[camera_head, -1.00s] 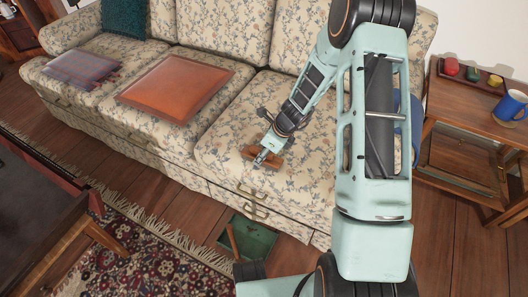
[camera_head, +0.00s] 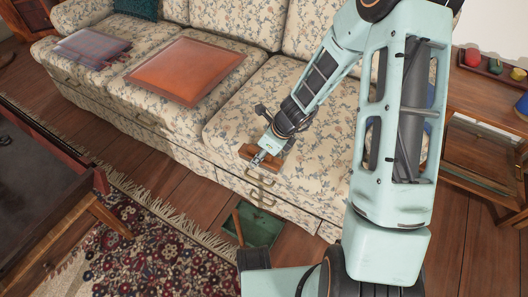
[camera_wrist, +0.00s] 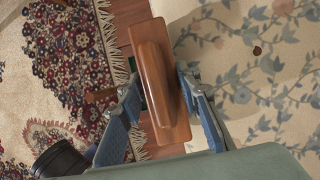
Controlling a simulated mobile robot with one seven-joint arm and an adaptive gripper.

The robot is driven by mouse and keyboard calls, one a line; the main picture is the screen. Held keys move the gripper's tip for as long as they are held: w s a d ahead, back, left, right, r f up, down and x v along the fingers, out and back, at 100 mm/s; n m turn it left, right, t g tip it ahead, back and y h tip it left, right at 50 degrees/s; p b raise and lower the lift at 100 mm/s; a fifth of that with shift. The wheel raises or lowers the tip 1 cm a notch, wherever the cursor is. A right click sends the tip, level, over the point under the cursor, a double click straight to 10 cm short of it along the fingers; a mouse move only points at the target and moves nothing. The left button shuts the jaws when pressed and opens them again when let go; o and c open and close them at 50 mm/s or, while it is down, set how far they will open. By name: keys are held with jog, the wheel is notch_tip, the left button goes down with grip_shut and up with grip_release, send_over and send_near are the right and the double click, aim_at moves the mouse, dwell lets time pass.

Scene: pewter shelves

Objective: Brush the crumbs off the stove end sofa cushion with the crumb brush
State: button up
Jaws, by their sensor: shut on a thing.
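My gripper (camera_head: 260,157) is shut on the crumb brush (camera_head: 246,151), a brown wooden block, at the front edge of the right-hand seat cushion (camera_head: 235,118). In the wrist view the brush (camera_wrist: 157,75) lies between the two blue-grey fingers (camera_wrist: 163,103), over the boundary between floor and flowered fabric. Its bristles are hidden, and I cannot tell whether it touches the cushion. One small dark crumb (camera_wrist: 257,50) shows on the fabric right of the brush. The frames do not show which end is the stove end.
An orange pillow (camera_head: 187,70) and a folded plaid cloth (camera_head: 92,47) lie on the other seats. A green tray (camera_head: 260,226) lies on the floor below the sofa front.

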jog(key=shift+s+a, duration=0.1)
jog(key=shift+s, duration=0.2)
notch_tip(320, 180, up, 8)
jog(key=p, duration=0.7)
jog(key=shift+w+r+p, duration=0.1)
jog(key=shift+p, duration=0.2)
